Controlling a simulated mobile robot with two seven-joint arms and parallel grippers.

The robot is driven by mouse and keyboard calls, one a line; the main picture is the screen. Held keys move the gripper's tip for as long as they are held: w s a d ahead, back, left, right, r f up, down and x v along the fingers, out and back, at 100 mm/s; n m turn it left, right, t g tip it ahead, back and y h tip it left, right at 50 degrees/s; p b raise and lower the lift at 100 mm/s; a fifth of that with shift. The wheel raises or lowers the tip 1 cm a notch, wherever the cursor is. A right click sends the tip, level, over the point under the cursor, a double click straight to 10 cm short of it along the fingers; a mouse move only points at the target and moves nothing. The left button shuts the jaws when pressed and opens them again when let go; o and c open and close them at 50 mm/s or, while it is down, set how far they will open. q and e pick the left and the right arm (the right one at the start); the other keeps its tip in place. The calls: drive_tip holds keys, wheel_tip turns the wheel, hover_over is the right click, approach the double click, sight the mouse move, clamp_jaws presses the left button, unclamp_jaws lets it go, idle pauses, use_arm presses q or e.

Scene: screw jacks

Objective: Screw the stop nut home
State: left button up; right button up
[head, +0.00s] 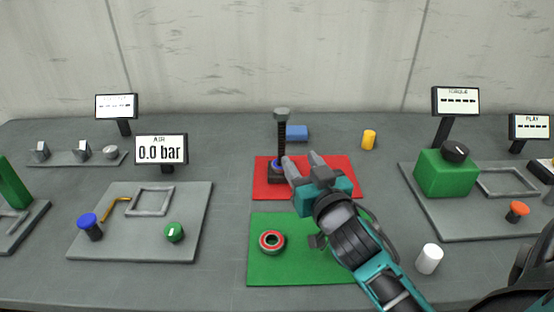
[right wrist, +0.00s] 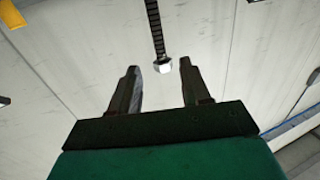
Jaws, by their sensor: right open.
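A screw jack with a black threaded spindle (head: 282,137) stands upright on the red mat (head: 340,165). A grey nut-like piece (head: 281,113) sits at the spindle's top; I take it for the stop nut. In the right wrist view this light piece (right wrist: 162,65) shows at the spindle's end, seen between the fingertips but farther off. My right gripper (head: 302,160) is open and empty, beside the jack on its right in the head view and lower than the nut. It partly covers the jack's base (head: 275,172). My left gripper is out of view.
A red-and-grey ring (head: 271,242) lies on the green mat (head: 300,274). A blue block (head: 297,133) and yellow cylinder (head: 369,140) stand behind; a white cylinder (head: 429,259) stands front right. Panels with displays and knobs flank both sides. The space above the jack looks clear.

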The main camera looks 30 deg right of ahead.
sight(283, 134)
drive_tip(key=shift+s, duration=0.15)
drive_tip(key=x, duration=0.7)
drive_tip(key=shift+w+p, duration=0.3)
drive_tip(key=shift+w, duration=0.1)
drive_tip(key=shift+x, duration=2.6)
drive_tip(key=shift+d+r, duration=0.1)
drive_tip(key=shift+r, duration=0.05)
clamp_jaws()
